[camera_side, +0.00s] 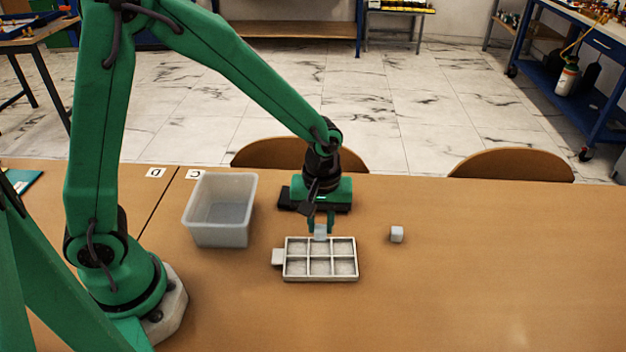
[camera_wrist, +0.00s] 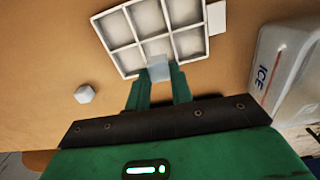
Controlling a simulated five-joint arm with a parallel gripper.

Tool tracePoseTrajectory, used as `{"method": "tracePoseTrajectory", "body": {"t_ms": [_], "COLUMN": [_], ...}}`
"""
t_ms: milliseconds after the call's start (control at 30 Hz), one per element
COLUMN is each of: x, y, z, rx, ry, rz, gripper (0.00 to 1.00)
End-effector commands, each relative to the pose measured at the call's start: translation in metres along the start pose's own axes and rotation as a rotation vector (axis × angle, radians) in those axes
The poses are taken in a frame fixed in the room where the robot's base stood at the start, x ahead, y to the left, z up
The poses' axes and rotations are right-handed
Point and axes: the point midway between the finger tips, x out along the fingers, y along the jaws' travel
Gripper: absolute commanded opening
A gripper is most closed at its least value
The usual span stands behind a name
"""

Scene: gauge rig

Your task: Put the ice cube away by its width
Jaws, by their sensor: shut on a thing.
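My gripper (camera_side: 320,226) is shut on a pale blue ice cube (camera_side: 320,232). In the wrist view the fingers (camera_wrist: 158,82) hold the cube (camera_wrist: 158,68) at their tips, over the edge of the tray nearest my gripper. The white tray (camera_side: 320,281) has two rows of square compartments and a tab at one end; it also shows in the wrist view (camera_wrist: 122,46). No cube shows in its compartments, though the held cube and fingers hide a little of it.
A translucent bin (camera_side: 220,238) stands left of the tray; the wrist view shows it lettered ICE (camera_wrist: 262,77). Labels D (camera_side: 156,173) and C (camera_side: 195,174) lie on the table behind it. The table (camera_side: 480,270) is clear on the right. Two chair backs (camera_side: 511,164) stand behind.

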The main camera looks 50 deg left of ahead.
Motion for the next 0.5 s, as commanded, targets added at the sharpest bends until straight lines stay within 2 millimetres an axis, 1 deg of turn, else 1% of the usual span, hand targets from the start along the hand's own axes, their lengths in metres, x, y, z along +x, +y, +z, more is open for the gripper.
{"method": "tracePoseTrajectory", "body": {"t_ms": [267,500], "x": [0.004,0.029], "y": [0.000,0.000], "z": [-0.001,-0.001], "rx": [0.000,0.000], "ry": [0.000,-0.001], "rz": [0.000,-0.002], "gripper": [0.00,0.00]}}
